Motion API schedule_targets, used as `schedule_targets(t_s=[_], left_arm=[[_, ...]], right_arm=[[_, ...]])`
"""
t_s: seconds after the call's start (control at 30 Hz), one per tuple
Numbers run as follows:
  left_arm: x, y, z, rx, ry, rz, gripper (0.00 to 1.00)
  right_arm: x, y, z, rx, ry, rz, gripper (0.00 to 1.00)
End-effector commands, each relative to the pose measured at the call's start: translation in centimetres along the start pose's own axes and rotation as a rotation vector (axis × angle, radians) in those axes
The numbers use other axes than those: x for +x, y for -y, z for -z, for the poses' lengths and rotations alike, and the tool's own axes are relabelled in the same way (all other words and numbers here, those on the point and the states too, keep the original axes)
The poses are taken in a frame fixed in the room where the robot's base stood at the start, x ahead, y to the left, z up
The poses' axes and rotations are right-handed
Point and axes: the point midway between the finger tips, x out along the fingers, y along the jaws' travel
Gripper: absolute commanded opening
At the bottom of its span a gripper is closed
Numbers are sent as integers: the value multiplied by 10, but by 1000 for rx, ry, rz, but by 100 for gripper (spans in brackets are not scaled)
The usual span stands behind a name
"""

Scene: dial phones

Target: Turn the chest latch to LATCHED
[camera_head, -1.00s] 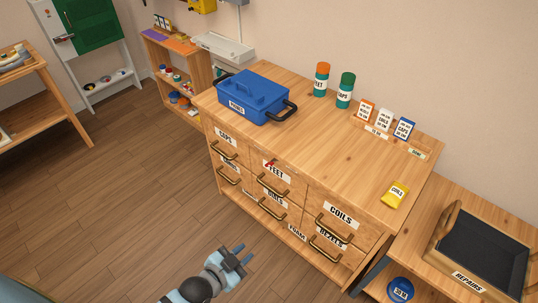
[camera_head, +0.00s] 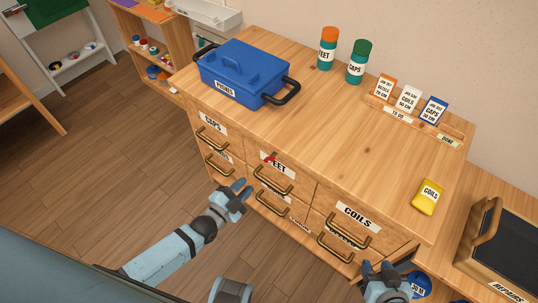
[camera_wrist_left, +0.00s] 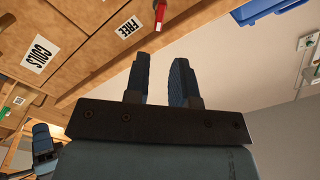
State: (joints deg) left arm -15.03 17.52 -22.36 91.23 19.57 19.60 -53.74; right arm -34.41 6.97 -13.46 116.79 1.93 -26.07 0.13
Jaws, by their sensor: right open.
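The chest latch (camera_head: 268,158) is a small red lever on the front of the wooden chest, at the top edge of the FEET drawer. Which way the latch is set is too small to tell in the head view. My left gripper (camera_head: 239,190) is open and empty, in front of the chest and below the latch, apart from it. Its two blue fingers (camera_wrist_left: 160,82) have a gap between them. My right gripper (camera_head: 384,268) is open at the lower right.
The chest top (camera_head: 330,160) holds a blue PHONES box (camera_head: 243,75), two canisters, cards in a holder and a yellow COILS packet (camera_head: 428,196). Brass handles (camera_head: 272,183) stick out from the drawers. A REPAIRS tray (camera_head: 490,236) stands at right. The floor at left is clear.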

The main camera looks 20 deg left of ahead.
Motion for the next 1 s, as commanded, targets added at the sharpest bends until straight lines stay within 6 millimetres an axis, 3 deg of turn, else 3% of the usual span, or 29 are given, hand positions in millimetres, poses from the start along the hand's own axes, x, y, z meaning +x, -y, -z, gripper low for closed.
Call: schedule_targets(t_s=[0.5, 0.7, 1.0], left_arm=[[103, 0, 0, -2, -1, 0, 23], [123, 0, 0, -1, 0, -1, 23], [127, 0, 0, -2, 1, -1, 23]], right_arm=[[0, -1, -10, 1, 16, -1, 43], [1, -2, -8, 2, 13, -1, 43], [2, -1, -6, 4, 9, -1, 43]])
